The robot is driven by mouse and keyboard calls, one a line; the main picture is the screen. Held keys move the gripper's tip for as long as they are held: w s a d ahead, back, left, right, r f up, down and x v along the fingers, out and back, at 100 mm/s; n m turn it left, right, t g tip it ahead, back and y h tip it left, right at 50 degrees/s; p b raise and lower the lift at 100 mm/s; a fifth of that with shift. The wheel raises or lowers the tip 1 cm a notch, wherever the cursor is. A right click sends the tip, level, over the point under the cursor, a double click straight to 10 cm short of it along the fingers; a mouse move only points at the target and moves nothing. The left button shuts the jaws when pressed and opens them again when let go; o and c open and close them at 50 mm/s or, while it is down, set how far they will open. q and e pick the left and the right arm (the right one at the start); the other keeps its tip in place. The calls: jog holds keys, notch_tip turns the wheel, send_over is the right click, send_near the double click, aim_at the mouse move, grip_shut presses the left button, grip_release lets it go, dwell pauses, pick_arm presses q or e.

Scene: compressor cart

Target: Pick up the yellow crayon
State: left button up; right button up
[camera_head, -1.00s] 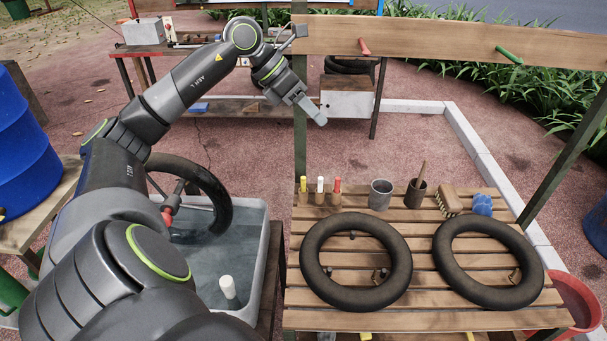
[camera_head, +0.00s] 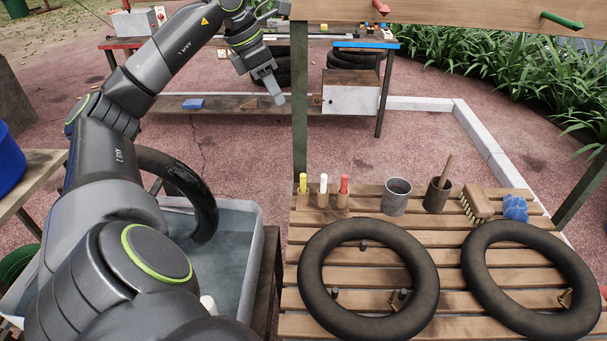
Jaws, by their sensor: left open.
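The yellow crayon (camera_head: 303,183) stands upright in a small wooden holder at the back left of the slatted wooden bench (camera_head: 290,248). A white crayon (camera_head: 323,184) and a red crayon (camera_head: 344,184) stand in similar holders to its right. My left gripper (camera_head: 275,92) hangs in the air above and to the left of the yellow crayon, clear of it. It is open, with nothing seen between its fingers. My right gripper is not in view.
A metal cup (camera_head: 396,197), a brown cup with a stick (camera_head: 436,195), a brush (camera_head: 475,204) and a blue sponge (camera_head: 515,208) stand right of the crayons. Two black tubes (camera_head: 312,256) lie in front. A post (camera_head: 299,120) rises behind the crayons. A water tub (camera_head: 257,250) is left.

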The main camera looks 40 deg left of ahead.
pick_arm(q)
jog(key=b, duration=0.8)
send_near(303, 175)
jog(key=shift+p+x, duration=0.8)
jog(key=shift+x, duration=4.4)
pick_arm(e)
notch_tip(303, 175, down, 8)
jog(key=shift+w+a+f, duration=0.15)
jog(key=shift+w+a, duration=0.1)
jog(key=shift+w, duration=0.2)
pick_arm(q)
jog(key=shift+c, duration=0.4)
jog(key=c, duration=0.5)
grip_shut()
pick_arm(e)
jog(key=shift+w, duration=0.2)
